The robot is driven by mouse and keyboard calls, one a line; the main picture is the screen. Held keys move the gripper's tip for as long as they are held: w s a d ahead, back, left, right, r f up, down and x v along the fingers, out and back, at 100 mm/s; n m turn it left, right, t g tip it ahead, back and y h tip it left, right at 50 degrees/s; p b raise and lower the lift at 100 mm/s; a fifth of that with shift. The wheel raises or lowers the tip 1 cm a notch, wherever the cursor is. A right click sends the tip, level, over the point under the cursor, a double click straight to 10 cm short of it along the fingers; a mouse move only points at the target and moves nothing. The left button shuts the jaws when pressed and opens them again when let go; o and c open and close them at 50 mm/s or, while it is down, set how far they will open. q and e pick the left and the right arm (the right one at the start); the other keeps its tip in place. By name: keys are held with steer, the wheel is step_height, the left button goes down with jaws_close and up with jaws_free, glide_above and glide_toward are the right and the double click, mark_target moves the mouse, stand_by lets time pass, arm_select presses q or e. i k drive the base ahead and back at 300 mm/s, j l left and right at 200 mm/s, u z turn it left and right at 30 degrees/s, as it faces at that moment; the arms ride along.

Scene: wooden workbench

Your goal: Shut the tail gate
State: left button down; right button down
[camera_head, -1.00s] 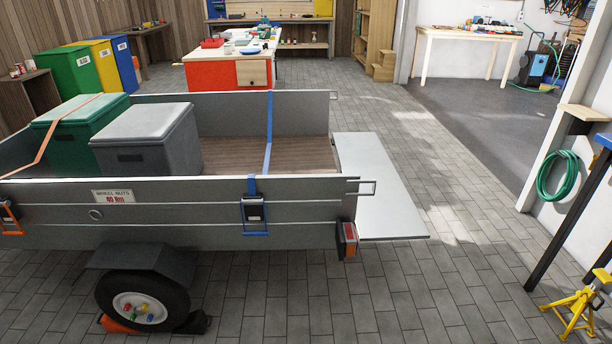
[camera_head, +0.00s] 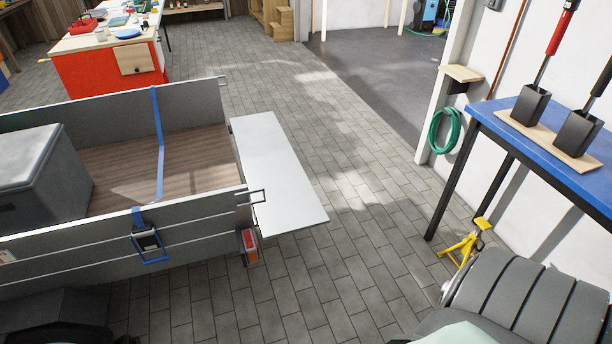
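The tail gate (camera_head: 280,176) is a flat pale grey panel at the right-hand end of the grey trailer (camera_head: 60,244). It is folded down and lies about level with the trailer's wooden floor (camera_head: 185,165), sticking out to the right. Metal latch loops (camera_head: 252,198) show at the end of the near side wall, with another at the end of the far wall. Neither gripper is in view. A dark ribbed part at the bottom right seems to be my own arm.
A blue-topped bench (camera_head: 545,140) and a yellow jack stand (camera_head: 466,244) are to the right. Paved floor (camera_head: 350,215) is clear between the tail gate and the bench.

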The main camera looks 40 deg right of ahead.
mark_target(268, 159)
steer(key=i+l+u, duration=0.2)
steer(key=l, duration=0.7)
steer(key=k+l+u, duration=0.1)
steer(key=l+u, duration=0.15)
steer(key=l, duration=0.7)
steer(key=l+u, duration=0.2)
steer(key=l, duration=0.7)
steer(key=k+l+u, duration=0.2)
steer(key=l, duration=0.75)
